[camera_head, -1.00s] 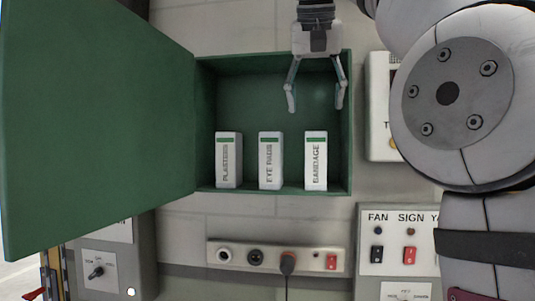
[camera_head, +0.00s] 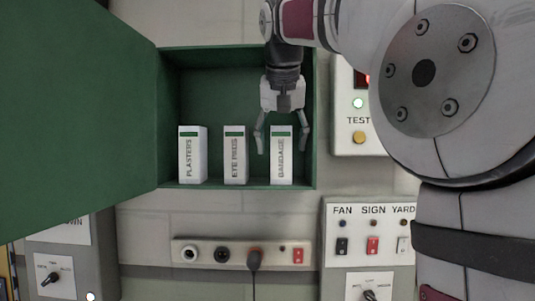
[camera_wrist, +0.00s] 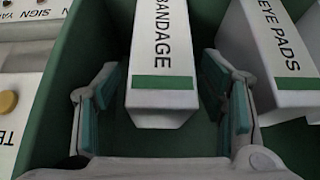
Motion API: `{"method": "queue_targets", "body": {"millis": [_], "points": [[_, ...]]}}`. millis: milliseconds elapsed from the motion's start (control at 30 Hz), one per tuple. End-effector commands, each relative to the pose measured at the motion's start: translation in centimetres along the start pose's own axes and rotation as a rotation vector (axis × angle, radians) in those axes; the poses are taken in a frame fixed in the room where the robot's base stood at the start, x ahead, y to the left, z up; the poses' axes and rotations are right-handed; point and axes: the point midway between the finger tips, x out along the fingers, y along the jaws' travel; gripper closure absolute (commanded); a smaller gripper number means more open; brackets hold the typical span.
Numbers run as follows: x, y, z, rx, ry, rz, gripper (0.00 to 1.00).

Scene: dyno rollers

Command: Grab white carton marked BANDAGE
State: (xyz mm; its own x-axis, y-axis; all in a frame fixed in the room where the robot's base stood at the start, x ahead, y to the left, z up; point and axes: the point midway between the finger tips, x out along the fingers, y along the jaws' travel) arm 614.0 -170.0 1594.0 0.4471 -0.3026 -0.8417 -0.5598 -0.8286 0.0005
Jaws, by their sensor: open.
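The white carton marked BANDAGE (camera_head: 281,160) stands upright in the green wall cabinet, at the right end of a row of three. It has a green band near its top. My gripper (camera_head: 281,146) is open, with its fingers on either side of the carton's upper part. In the wrist view the BANDAGE carton (camera_wrist: 163,60) lies between the two open fingers (camera_wrist: 165,105), with gaps on both sides. The carton marked EYE PADS (camera_wrist: 275,45) is close beside one finger.
The EYE PADS carton (camera_head: 234,160) and the PLASTERS carton (camera_head: 192,160) stand to the left. The cabinet (camera_head: 315,120) has a near right side wall, and its green door (camera_head: 75,120) hangs open at left. A panel with a TEST button (camera_head: 359,137) is at right.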

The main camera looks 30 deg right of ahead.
Motion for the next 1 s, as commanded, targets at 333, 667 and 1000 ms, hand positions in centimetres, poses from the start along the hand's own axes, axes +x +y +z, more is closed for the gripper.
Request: {"method": "queue_targets", "body": {"millis": [333, 667, 1000], "points": [[2.5, 0.0, 0.1, 0.000, 0.000, 0.000, 0.36], [2.5, 0.0, 0.0, 0.000, 0.000, 0.000, 0.79], [2.5, 0.0, 0.0, 0.000, 0.000, 0.000, 0.91]]}}
